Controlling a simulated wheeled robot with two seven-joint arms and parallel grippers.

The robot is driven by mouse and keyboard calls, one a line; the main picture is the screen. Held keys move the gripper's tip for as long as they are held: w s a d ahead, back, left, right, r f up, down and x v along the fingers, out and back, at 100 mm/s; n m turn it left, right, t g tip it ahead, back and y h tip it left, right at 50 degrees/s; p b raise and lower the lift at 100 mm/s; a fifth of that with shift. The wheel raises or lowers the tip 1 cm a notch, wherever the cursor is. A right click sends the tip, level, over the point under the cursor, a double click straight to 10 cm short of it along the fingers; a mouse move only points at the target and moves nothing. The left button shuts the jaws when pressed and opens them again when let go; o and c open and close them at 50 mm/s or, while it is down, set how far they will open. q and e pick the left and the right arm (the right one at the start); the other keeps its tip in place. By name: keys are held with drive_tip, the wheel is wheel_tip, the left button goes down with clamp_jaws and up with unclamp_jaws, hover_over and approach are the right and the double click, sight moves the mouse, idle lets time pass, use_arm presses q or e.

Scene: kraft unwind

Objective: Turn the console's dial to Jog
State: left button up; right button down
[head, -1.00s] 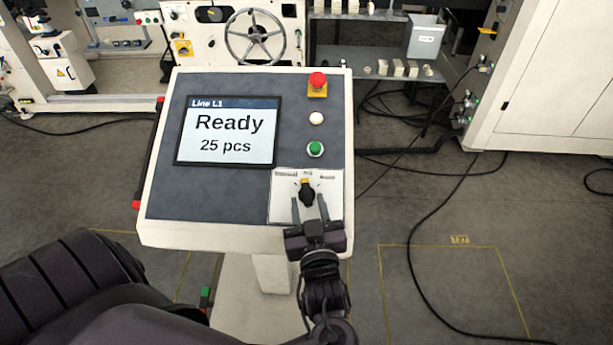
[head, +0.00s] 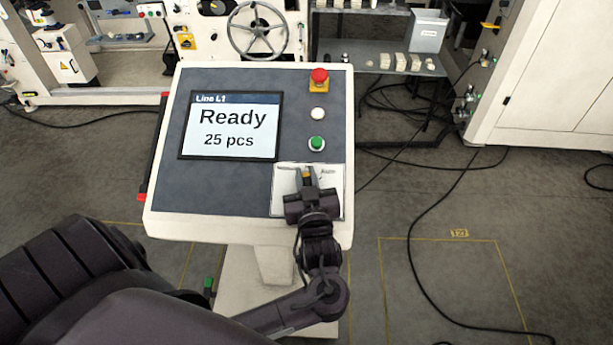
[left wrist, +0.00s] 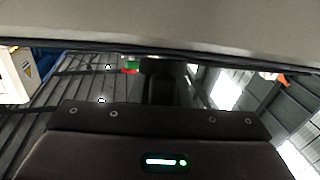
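The grey console panel (head: 225,185) stands in front of me, tilted up. Its dial (head: 306,175) is a dark knob with a yellow mark, on a white plate (head: 336,205) at the panel's lower right. My left gripper (head: 306,178) is at the dial, with one finger on each side of it. The fingers look apart, and any contact with the knob is unclear. The gripper hides much of the dial and its labels, which are too small to read. In the left wrist view, the dark gripper body fills the bottom, and no dial can be made out. My right gripper is not in view.
Above the dial are a green button (head: 316,144), a white button (head: 317,114) and a red emergency stop (head: 319,77). The screen (head: 230,127) reads "Ready, 25 pcs". Black cables (head: 420,240) lie on the floor to the right. Machines stand behind.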

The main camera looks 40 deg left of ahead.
use_arm(q)
clamp_jaws()
drive_tip(key=shift+r+m+t+h+p, duration=0.15)
drive_tip(key=shift+m+t+h+p, duration=0.5)
drive_tip(key=shift+m, duration=0.35)
drive_tip(key=shift+w+d+m+t+h, duration=0.1)
drive_tip(key=shift+m+t+h, duration=0.15)
drive_tip(key=shift+m+h, duration=0.3)
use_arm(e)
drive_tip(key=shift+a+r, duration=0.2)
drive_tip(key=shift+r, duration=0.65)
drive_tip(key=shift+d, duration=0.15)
use_arm(q)
drive_tip(key=o, duration=0.7)
unclamp_jaws()
drive_tip(key=shift+c, duration=0.2)
drive_tip(key=shift+d, duration=0.1)
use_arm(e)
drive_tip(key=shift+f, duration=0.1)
